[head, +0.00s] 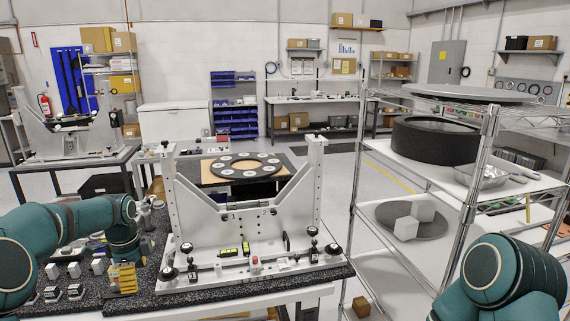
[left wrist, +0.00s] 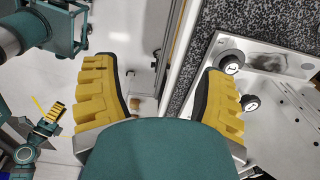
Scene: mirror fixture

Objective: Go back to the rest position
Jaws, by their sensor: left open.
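My left gripper (head: 122,278) has yellow ribbed fingers and points down at the left front of the mirror fixture (head: 240,225). In the left wrist view the gripper (left wrist: 163,88) is open and empty, its fingers wide apart over the table edge and floor. The fixture's metal plate and round knobs (left wrist: 232,66) lie beside the right-hand finger. A second yellow-fingered gripper (left wrist: 50,120), seemingly my right one, shows small at lower left there; its opening is unclear. My right arm (head: 500,280) fills the head view's lower right corner, its gripper out of that view.
The fixture stands on a speckled dark table top (head: 240,288). Small blocks and parts (head: 75,270) crowd the table's left side, near my left arm. A wire shelf rack (head: 470,190) holding a black round drum (head: 435,140) stands close on the right. Open floor (head: 335,190) lies behind the fixture.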

